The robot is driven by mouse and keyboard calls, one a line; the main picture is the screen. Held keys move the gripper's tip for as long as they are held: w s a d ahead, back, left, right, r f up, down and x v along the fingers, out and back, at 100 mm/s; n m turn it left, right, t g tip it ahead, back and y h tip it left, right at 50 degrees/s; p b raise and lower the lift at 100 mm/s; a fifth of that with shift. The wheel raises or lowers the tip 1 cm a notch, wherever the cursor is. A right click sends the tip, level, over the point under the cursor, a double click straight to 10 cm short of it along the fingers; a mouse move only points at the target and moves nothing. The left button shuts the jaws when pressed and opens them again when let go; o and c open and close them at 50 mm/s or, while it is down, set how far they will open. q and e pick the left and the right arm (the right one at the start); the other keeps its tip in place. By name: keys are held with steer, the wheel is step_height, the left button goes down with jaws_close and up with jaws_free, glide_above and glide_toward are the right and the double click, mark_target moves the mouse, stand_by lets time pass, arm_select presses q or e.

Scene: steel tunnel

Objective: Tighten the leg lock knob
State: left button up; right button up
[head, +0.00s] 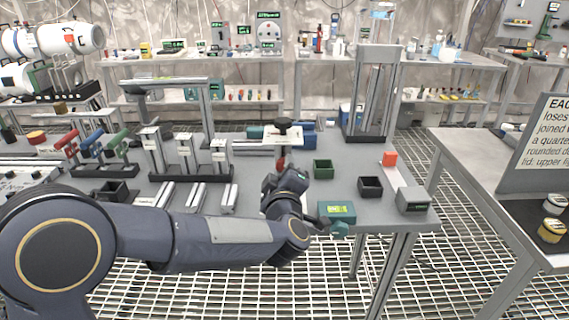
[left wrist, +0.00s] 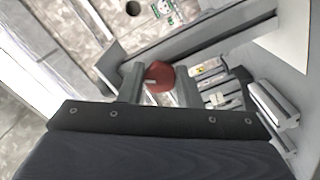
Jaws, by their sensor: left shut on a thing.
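My left gripper (head: 283,170) reaches up and away to a stand with a pale top plate (head: 283,138) and a black knob above it. A small red part (head: 281,161) shows below the plate, at the gripper's tips. In the left wrist view a round, dark red knob (left wrist: 159,76) sits between the two fingers of my left gripper (left wrist: 160,88), which is shut on it. The gripper hides the stand's lower part in the head view. My right gripper is not in view.
A green device (head: 337,212) stands at the front edge. Metal posts (head: 190,158) stand left.

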arm_select(q)
steer(key=shift+a+m+p, duration=0.1)
steer(key=shift+m+p, duration=2.75)
steer(key=shift+m, duration=2.65)
steer(key=shift+f, duration=0.1)
steer(key=o, duration=1)
steer(key=s, duration=0.7)
steer(key=shift+s, duration=0.4)
